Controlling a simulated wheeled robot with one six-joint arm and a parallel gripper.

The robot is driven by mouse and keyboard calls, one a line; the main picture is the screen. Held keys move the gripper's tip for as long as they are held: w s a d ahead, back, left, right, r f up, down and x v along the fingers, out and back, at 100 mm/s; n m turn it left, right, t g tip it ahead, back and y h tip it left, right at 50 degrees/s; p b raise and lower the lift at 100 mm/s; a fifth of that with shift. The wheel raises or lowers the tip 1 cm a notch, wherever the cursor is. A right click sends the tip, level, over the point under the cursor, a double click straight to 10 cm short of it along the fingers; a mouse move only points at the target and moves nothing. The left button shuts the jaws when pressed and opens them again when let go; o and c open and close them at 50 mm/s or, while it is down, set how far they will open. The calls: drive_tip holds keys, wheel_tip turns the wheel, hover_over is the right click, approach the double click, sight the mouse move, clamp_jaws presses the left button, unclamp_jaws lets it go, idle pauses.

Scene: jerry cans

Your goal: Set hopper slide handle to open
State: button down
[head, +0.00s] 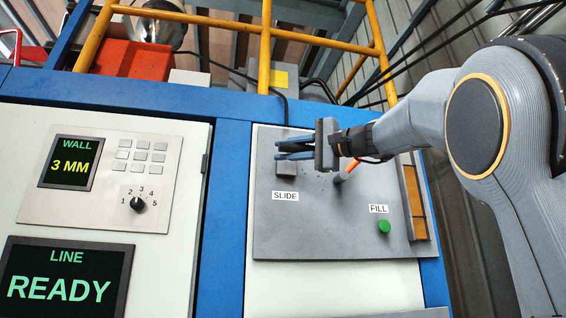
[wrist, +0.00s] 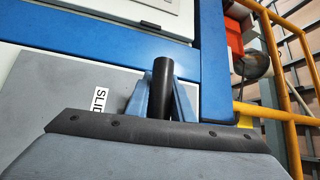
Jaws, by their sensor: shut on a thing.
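The slide handle is a dark cylinder (wrist: 161,85) in the wrist view, standing between the two blue fingers of my gripper (wrist: 163,80). In the head view my gripper (head: 281,149) reaches in from the right, above the SLIDE label (head: 285,196) on the grey panel (head: 310,235). Its fingers hide most of the handle there. A small grey block (head: 286,171) shows just below the fingers. My gripper is shut on the handle. Part of the SLIDE label (wrist: 100,99) also shows in the wrist view, left of the fingers.
A red-orange lever (head: 347,170) sticks out right of my gripper. A green button (head: 383,226) sits under the FILL label (head: 379,209). To the left, displays read WALL 3 MM (head: 71,162) and LINE READY (head: 62,285). Yellow rails (head: 265,50) stand above the blue frame.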

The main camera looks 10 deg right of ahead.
sight(300, 147)
drive_tip(key=shift+s, duration=0.55)
drive_tip(key=c, duration=1.8)
unclamp_jaws()
drive_tip(key=b+v, duration=0.3)
drive_tip(key=v, duration=0.4)
drive_tip(key=shift+s+d+f, duration=0.1)
drive_tip(key=shift+s+d, duration=0.1)
drive_tip(key=shift+d, duration=0.05)
drive_tip(key=shift+s, duration=0.1)
